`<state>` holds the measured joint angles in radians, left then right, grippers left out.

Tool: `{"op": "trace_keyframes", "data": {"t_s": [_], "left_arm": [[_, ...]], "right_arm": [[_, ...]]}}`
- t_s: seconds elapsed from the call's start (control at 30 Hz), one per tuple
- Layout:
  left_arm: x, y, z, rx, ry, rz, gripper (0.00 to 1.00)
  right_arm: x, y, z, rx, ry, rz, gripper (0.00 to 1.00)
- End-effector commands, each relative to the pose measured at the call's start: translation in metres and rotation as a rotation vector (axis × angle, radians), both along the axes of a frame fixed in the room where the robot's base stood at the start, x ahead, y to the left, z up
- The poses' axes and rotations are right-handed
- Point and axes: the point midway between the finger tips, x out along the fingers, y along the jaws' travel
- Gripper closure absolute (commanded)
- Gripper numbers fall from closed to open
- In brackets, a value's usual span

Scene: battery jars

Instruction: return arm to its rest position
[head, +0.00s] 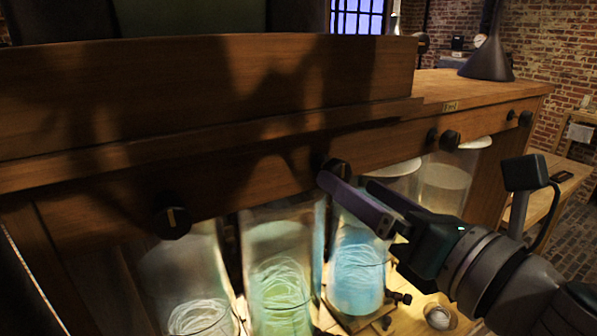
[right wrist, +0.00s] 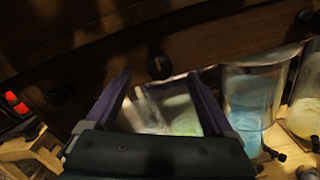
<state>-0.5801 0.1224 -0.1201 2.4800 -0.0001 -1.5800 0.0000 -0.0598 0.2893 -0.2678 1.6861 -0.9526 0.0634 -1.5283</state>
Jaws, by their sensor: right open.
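My right gripper (head: 350,183) is open and empty, with its fingers in front of the wooden cabinet's front rail, near a black knob (head: 336,168). In the right wrist view the two purple fingers of the right gripper (right wrist: 158,76) stand apart, with a knob (right wrist: 158,67) and glass jars seen beyond them. The right arm comes in from the lower right. My left gripper is not in view.
A row of glass jars stands under the wooden rail (head: 250,160), among them a green-lit jar (head: 280,285) and a blue-lit jar (head: 357,270). Several knobs stick out of the rail. A dark funnel-shaped thing (head: 487,60) stands on top. A low bench (head: 560,170) is at right.

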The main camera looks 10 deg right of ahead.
Motion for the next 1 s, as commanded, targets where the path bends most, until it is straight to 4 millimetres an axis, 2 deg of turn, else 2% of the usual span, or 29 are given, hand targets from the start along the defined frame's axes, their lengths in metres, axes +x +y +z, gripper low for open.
{"op": "trace_keyframes", "data": {"t_s": [0.27, 0.37, 0.47, 0.57, 0.6, 0.67, 0.7, 0.77, 0.9, 1.0], "left_arm": [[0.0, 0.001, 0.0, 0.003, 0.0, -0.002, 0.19], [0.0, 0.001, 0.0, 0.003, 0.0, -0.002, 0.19], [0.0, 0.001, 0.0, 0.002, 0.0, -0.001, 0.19], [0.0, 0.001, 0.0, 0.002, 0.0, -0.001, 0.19], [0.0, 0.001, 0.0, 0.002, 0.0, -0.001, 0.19], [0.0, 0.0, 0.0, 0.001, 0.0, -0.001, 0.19], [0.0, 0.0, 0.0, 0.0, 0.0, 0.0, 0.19], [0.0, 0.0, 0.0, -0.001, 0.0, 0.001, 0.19], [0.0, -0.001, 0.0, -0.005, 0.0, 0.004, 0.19], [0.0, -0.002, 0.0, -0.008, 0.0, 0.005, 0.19]], "right_arm": [[-0.001, -0.001, 0.0, 0.003, 0.001, -0.002, 0.12], [-0.002, -0.008, 0.0, 0.08, 0.034, -0.048, 0.12], [-0.007, -0.029, -0.001, 0.319, 0.132, -0.184, 0.12], [-0.026, -0.062, -0.017, 0.722, 0.295, -0.412, 0.12], [-0.04, -0.073, -0.028, 0.909, 0.37, -0.52, 0.12], [-0.065, -0.085, -0.047, 1.178, 0.477, -0.686, 0.12], [-0.084, -0.089, -0.059, 1.34, 0.544, -0.798, 0.12], [-0.113, -0.089, -0.076, 1.554, 0.631, -0.96, 0.12], [-0.183, -0.074, -0.101, 1.93, 0.792, -1.339, 0.12], [-0.234, -0.057, -0.106, 2.105, 0.872, -1.622, 0.12]]}}
